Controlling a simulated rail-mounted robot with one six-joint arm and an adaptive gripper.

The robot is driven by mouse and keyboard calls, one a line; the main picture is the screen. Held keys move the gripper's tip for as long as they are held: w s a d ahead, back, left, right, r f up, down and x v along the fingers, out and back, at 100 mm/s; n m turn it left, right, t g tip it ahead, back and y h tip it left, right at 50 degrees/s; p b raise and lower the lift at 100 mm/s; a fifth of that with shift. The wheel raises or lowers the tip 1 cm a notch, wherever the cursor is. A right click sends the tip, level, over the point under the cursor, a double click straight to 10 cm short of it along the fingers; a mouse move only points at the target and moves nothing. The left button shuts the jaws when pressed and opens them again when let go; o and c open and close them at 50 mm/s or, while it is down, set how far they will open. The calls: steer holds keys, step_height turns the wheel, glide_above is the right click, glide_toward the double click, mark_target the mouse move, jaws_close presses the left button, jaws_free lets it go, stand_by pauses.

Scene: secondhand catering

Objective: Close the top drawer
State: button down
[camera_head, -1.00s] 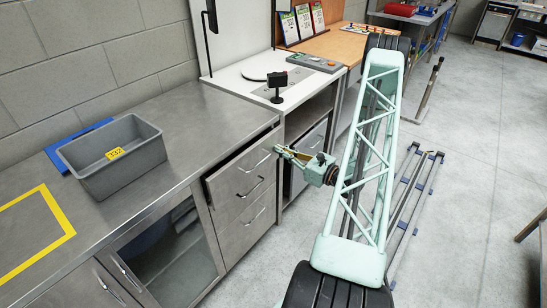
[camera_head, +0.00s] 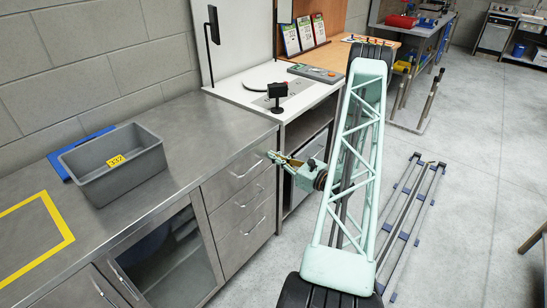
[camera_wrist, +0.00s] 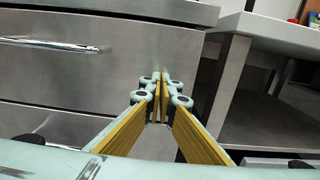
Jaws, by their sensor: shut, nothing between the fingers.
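The top drawer (camera_head: 236,168) is the uppermost of the steel drawers under the counter. In the head view its front looks flush with the drawers below. In the wrist view the top drawer front (camera_wrist: 85,65) fills the upper left, with its bar handle (camera_wrist: 50,44) to the left of my fingers. My gripper (camera_head: 270,154) is shut and empty, at the right end of the drawer front. In the wrist view my fingertips (camera_wrist: 163,78) meet near the drawer's right edge; whether they touch it I cannot tell.
A white workstation (camera_head: 245,92) with an open space below adjoins at the right.

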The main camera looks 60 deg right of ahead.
steer(key=s+a+p, duration=0.1)
steer(key=s, duration=1.3)
steer(key=shift+a, duration=0.25)
steer(key=shift+w+r+p, duration=0.1)
steer(key=shift+p, duration=0.2)
stand_by(0.5)
